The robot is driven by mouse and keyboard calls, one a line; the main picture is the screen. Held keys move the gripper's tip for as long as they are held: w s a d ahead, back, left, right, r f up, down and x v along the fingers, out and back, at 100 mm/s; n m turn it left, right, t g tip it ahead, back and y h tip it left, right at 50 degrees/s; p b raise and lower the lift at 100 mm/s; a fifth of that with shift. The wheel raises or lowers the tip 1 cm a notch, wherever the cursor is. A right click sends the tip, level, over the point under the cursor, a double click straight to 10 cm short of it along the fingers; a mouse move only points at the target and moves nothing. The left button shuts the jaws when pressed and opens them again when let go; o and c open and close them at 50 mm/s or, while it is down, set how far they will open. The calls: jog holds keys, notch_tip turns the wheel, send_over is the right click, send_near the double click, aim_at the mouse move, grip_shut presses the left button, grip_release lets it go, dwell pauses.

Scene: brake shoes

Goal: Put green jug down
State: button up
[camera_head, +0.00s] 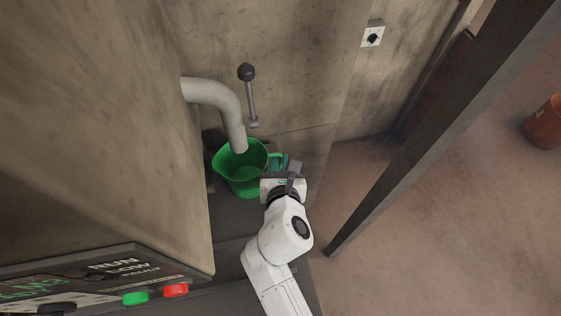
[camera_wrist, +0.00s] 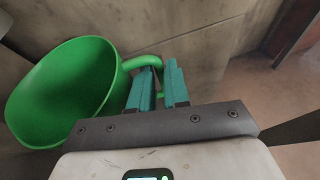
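The green jug (camera_head: 243,168) is upright under the grey pipe spout in the head view, its open mouth facing up. It also fills the left of the wrist view (camera_wrist: 65,88), where it looks tilted. My gripper (camera_head: 281,162) is at the right side of the jug, at its handle. In the wrist view the teal fingers of my gripper (camera_wrist: 160,85) are close together, with part of the green handle showing in the narrow gap. They look shut on the handle. I cannot tell whether the jug's base touches the dark surface below.
The curved pipe (camera_head: 216,100) ends just above the jug's mouth. A panel with green and red buttons (camera_head: 135,298) is at lower left. A dark post (camera_head: 430,130) crosses the right; open floor lies beyond.

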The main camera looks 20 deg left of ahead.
jog(key=o, duration=0.3)
jog(key=v, duration=1.2)
jog(key=shift+r, duration=0.1)
jog(key=shift+d, duration=0.1)
jog(key=d+f+m+g+h, duration=0.2)
jog(key=d+f+m+h, duration=0.15)
jog(key=d+m, duration=0.8)
jog(key=d+f+m+g+h, duration=0.3)
jog(key=d+f+m, duration=0.2)
jog(key=d+m, duration=0.65)
jog(key=s+d+f+m+g, duration=0.1)
jog(key=s+d+m+g, duration=0.1)
jog(key=s+d+m, duration=0.2)
jog(key=s+d+m+g, duration=0.2)
jog(key=s+d+m, duration=0.3)
jog(key=m, duration=0.3)
jog(key=s+d+f+m+g, duration=0.1)
jog(key=s+d+m+g, duration=0.1)
jog(key=s+d+m, duration=0.3)
jog(key=shift+s+f+m, duration=0.3)
jog(key=shift+s+m, duration=0.1)
jog(key=shift+m, duration=0.4)
